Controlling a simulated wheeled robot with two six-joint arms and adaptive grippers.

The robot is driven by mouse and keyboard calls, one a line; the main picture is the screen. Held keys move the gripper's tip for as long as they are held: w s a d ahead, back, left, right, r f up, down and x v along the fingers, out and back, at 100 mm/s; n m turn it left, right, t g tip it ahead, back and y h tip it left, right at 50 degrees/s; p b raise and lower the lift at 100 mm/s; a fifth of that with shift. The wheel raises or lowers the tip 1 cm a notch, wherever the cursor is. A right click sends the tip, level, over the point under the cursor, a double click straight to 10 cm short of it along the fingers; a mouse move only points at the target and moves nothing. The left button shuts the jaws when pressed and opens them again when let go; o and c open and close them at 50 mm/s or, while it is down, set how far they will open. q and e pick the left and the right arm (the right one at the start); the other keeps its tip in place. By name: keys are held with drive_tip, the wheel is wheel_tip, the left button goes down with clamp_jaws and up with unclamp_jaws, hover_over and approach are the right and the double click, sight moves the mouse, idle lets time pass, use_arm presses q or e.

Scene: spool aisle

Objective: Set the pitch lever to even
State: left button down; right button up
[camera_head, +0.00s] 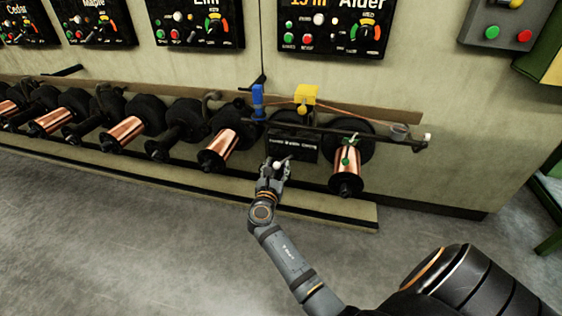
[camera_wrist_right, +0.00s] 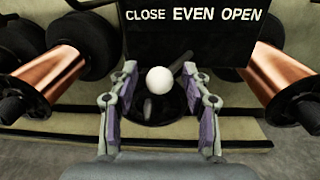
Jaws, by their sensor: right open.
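The pitch lever has a round white knob (camera_wrist_right: 159,80) on a dark stem. In the right wrist view it stands below a black sign (camera_wrist_right: 195,42) reading CLOSE, EVEN, OPEN. My right gripper (camera_wrist_right: 160,105) is open, with one finger on each side of the knob and visible gaps between. In the head view, the right gripper (camera_head: 274,170) is at the lever under the sign (camera_head: 292,144). The lever's base is partly hidden. My left gripper is not in view.
Copper spools flank the lever, one on the left (camera_head: 219,149) and one on the right (camera_head: 347,180). A horizontal bar with a blue block (camera_head: 258,100) and yellow block (camera_head: 305,97) runs above. Control panels (camera_head: 335,25) hang on the wall. The floor in front is clear.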

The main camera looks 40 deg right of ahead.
drive_tip(key=shift+r, duration=0.1)
drive_tip(key=shift+r, duration=0.1)
clamp_jaws()
